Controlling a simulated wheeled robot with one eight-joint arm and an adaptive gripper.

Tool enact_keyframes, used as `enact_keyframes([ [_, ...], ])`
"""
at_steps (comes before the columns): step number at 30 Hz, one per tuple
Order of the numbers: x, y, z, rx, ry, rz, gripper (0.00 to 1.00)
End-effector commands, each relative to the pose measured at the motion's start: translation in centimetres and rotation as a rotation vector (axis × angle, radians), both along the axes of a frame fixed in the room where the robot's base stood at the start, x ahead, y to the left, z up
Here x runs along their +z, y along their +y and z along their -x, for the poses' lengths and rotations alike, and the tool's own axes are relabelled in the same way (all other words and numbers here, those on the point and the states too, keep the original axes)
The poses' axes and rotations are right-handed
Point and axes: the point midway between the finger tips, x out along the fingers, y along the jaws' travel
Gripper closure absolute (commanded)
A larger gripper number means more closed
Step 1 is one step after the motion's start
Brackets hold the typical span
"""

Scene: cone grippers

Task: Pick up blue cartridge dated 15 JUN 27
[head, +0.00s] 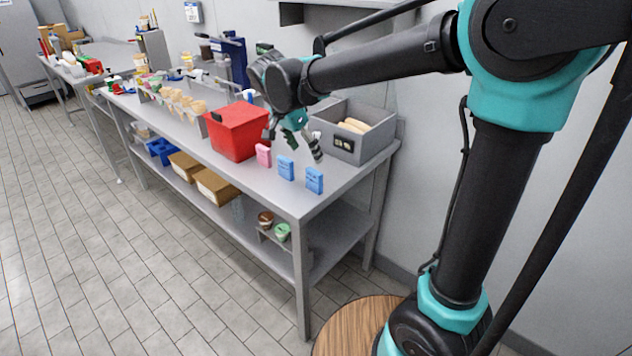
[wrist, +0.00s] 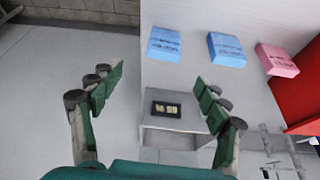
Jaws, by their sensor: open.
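Two blue cartridges stand near the front edge of the steel table. One is at the right end (head: 314,181) and one is just left of it (head: 286,168). They also show in the wrist view, one at top centre (wrist: 165,45) and one to its right (wrist: 227,50). Each has dark printed text, too small to read, so I cannot tell which is dated 15 JUN 27. A pink cartridge (head: 263,155) stands to their left. My gripper (head: 293,144) is open and empty above the table, behind the cartridges and apart from them. Its spread fingers show in the wrist view (wrist: 158,88).
A red bin (head: 233,132) stands left of the cartridges. A grey box (head: 345,148) with tan items sits at the table's back right, close to my gripper. Cones in a holder (head: 185,105) stand farther left. The table's front right corner is clear.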

Motion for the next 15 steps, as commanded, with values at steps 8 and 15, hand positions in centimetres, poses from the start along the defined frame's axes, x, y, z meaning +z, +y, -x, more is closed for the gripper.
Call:
enact_keyframes([
  [8, -4.2, -1.2, -1.3, -0.002, 0.0, 0.0, 0.24],
  [15, -5.6, -1.5, -1.8, -0.001, 0.001, 0.0, 0.24],
])
